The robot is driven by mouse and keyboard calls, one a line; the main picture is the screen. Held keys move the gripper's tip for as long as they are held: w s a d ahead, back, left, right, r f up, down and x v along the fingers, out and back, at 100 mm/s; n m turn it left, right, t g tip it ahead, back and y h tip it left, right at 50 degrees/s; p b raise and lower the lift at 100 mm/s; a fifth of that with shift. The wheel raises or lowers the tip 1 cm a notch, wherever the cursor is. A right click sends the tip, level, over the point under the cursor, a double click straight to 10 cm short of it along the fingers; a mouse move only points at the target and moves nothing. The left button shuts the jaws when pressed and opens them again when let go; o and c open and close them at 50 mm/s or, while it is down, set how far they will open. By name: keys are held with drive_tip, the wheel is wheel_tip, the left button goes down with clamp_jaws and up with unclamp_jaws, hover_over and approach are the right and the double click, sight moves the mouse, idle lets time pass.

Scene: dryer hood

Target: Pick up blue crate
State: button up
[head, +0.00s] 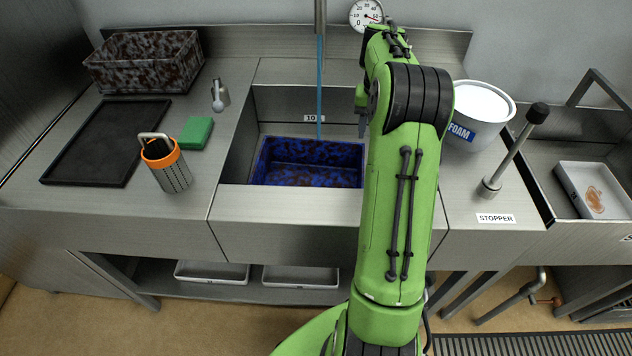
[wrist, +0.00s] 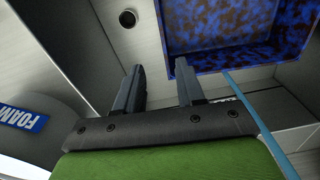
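The blue crate (head: 310,150), mottled dark blue and brown, sits in the sink basin (head: 243,150) in the head view. My arm covers the area at its right side. In the wrist view the crate (wrist: 215,60) shows at the upper right, with its near rim just beyond the right fingertip. My gripper (wrist: 160,65) is open, with nothing between its two dark fingers. It is above the basin and apart from the crate, as far as I can tell. In the head view my gripper is mostly hidden behind my arm.
A white FOAM bucket (head: 472,130) and the stopper lever (head: 515,155) stand to the right. A mottled crate (head: 145,65), black tray (head: 100,145), green sponge (head: 196,132) and orange-rimmed holder (head: 168,170) are left.

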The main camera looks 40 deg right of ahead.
drive_tip(key=b, duration=0.3)
hover_over(363, 168)
wheel_tip(363, 168, down, 9)
wheel_tip(363, 168, down, 6)
drive_tip(key=b, duration=0.3)
drive_tip(key=shift+d, duration=0.1)
drive_tip(key=shift+r, duration=0.1)
drive_tip(key=shift+c, duration=0.3)
clamp_jaws()
drive_tip(key=shift+w, duration=0.1)
